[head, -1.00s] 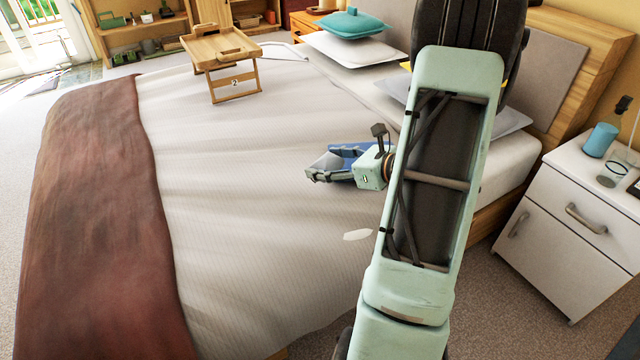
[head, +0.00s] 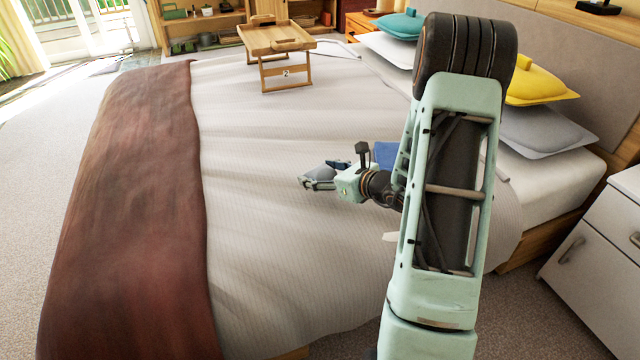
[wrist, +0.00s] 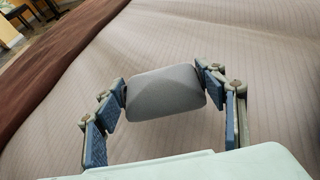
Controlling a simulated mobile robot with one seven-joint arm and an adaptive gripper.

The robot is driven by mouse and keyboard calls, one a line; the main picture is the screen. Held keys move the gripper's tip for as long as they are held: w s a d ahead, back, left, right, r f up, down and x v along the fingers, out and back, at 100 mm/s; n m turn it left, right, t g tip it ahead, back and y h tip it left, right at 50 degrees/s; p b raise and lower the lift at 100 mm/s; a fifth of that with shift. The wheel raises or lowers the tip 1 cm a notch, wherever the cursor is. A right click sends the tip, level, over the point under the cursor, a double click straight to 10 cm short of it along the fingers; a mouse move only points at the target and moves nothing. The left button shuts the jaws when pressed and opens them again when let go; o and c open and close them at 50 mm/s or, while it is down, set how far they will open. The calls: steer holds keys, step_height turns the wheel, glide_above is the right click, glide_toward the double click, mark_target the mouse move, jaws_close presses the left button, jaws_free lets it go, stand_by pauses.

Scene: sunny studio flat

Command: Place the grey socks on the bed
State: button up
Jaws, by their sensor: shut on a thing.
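The grey socks (wrist: 166,92) are a rounded grey bundle between the two fingers of my gripper (wrist: 165,93) in the wrist view. My gripper is shut on them from both sides. In the head view my gripper (head: 318,178) is over the middle of the bed (head: 260,150), and the socks (head: 314,172) show only as a small grey patch at the fingers. The bed has a pale ribbed cover. I cannot tell whether the socks touch the cover.
A wooden tray table (head: 284,40) marked 2 stands on the bed's far part. A red-brown throw (head: 130,200) lies across the left end. A blue thing (head: 386,155) lies partly behind my arm. Yellow (head: 535,85) and grey (head: 545,130) pillows are right.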

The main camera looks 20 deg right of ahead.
steer(key=shift+f+b, duration=0.45)
steer(key=shift+f, duration=1)
steer(key=shift+f, duration=0.15)
steer(key=o, duration=1)
steer(key=shift+c, duration=0.2)
